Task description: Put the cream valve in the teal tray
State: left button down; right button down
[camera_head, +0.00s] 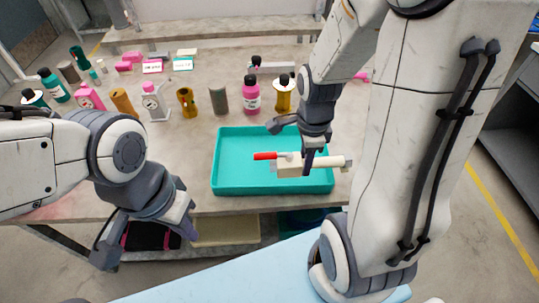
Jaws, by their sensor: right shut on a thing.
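The teal tray (228,160) lies near the front edge of the table. The cream valve (326,163), with a red handle (265,156) pointing left, is over the right part of the tray. My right gripper (309,162) reaches down from above and is shut on the valve's body. I cannot tell whether the valve touches the tray floor. My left gripper (146,243) is at the lower left, in front of the table edge and away from the tray. Its fingers are spread apart with nothing between them.
Several bottles and fittings stand behind the tray, including a pink bottle (252,98), a grey cylinder (219,101) and a brass fitting (187,101). Pink blocks (125,65) lie farther back. A cream bin (226,231) sits on the shelf below. The table left of the tray is clear.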

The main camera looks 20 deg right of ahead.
jog(key=w+a+f, duration=0.1)
jog(key=w+f, duration=0.1)
jog(key=w, duration=0.1)
jog(key=w+a+f, duration=0.1)
jog(key=w+f, duration=0.1)
jog(key=w, duration=0.1)
jog(key=w+a+f, duration=0.2)
jog(key=w, duration=0.1)
jog(key=shift+w, duration=0.15)
jog(key=shift+f+p, duration=0.3)
jog(key=shift+f, duration=1.75)
jog(key=shift+f, duration=0.2)
jog(key=c, duration=0.6)
grip_release()
jog(key=shift+r, duration=0.15)
